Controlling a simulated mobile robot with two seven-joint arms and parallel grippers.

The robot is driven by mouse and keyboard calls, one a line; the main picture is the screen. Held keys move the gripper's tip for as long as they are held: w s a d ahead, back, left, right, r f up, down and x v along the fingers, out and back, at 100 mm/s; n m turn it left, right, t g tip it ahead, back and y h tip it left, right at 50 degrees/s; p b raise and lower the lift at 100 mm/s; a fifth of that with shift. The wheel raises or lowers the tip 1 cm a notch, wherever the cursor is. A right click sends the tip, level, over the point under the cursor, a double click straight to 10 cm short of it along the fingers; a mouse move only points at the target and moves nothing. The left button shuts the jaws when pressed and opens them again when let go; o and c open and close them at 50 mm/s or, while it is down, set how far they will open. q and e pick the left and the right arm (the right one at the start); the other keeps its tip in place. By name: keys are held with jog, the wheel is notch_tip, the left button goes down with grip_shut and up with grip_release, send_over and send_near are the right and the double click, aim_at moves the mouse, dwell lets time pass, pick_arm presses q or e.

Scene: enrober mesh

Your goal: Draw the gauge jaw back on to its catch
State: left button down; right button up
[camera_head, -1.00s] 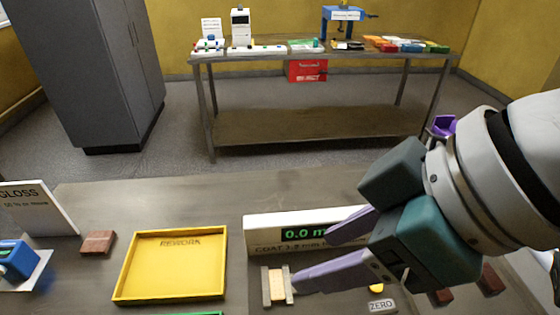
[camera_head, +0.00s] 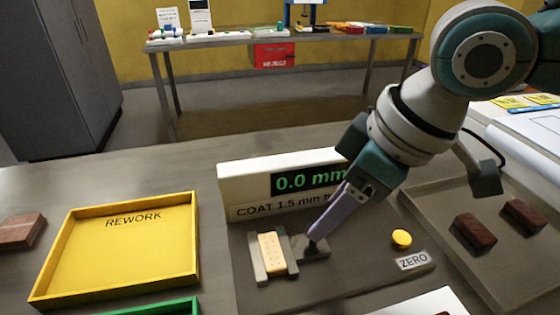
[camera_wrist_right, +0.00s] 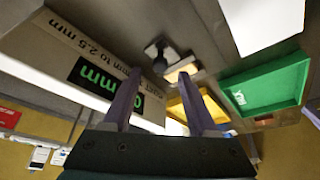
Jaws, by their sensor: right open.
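The gauge's jaws (camera_head: 289,255) stand on a dark plate in front of the display, with a pale yellow bar (camera_head: 270,254) between them. A dark knob (camera_head: 318,247) stands on the slide at the right of the right-hand jaw. My right gripper (camera_head: 314,236) is open and points down at the knob; its near finger partly covers it. In the right wrist view the knob (camera_wrist_right: 160,62) lies between the two purple fingertips (camera_wrist_right: 160,74), slightly beyond them. I cannot tell whether they touch it. No separate catch can be made out.
The display box (camera_head: 240,185) reads 0.0 mm behind the jaws. A yellow button (camera_head: 401,239) and ZERO label (camera_head: 412,260) sit to the right. The yellow REWORK tray (camera_head: 192,240) is left, a green tray (camera_head: 165,308) in front. Dark brown blocks (camera_head: 473,232) lie in a tray at right.

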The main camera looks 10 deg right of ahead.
aim_at(305, 240)
jog(key=shift+x, duration=1.75)
jog(key=shift+c, duration=0.3)
grip_shut()
